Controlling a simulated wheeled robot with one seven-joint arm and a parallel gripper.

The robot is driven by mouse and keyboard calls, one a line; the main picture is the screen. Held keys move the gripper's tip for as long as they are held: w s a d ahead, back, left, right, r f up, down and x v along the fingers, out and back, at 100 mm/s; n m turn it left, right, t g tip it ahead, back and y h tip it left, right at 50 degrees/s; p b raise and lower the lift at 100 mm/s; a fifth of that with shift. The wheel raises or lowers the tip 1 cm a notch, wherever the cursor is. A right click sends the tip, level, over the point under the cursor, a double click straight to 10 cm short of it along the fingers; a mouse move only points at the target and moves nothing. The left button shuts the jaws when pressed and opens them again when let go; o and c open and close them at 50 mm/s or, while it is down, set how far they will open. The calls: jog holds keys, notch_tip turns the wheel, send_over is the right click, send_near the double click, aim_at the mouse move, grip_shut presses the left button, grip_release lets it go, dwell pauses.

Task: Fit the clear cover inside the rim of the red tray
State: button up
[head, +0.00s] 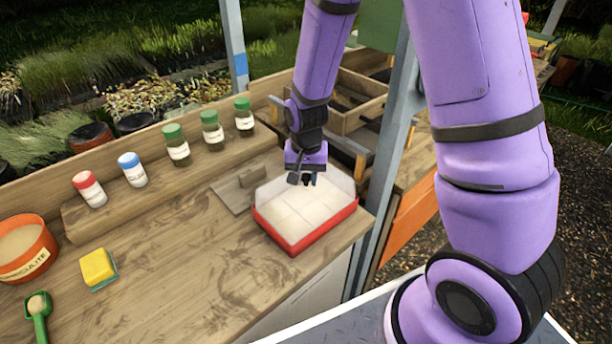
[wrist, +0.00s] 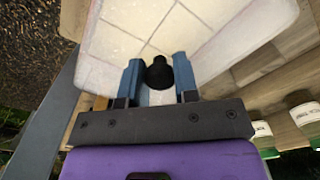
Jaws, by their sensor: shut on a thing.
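The red tray (head: 325,231) stands on the wooden bench, with pale square cells inside. The clear cover (head: 342,181) is a whitish see-through sheet with rounded corners, at the tray's back part; it also shows in the wrist view (wrist: 215,25). My gripper (head: 304,181) is over the tray's back half. In the wrist view my gripper (wrist: 158,80) has its blue fingers shut on the cover's black knob (wrist: 159,71). The cover's back edge shows above the red rim in the head view. I cannot tell whether the cover touches the rim; the tray's far side is hidden.
A wooden board with a block handle (head: 235,190) lies just left of the tray. Several capped jars (head: 212,132) stand along the back ledge. A yellow sponge (head: 98,267), an orange tub (head: 25,250) and a green scoop (head: 38,308) are at left. A grey post (head: 385,170) rises at right.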

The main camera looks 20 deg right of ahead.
jog(key=shift+f, duration=0.4)
dwell(0.8)
dwell(0.5)
jog(key=o, duration=1)
jog(key=shift+r, duration=0.1)
jog(key=shift+r, duration=3.95)
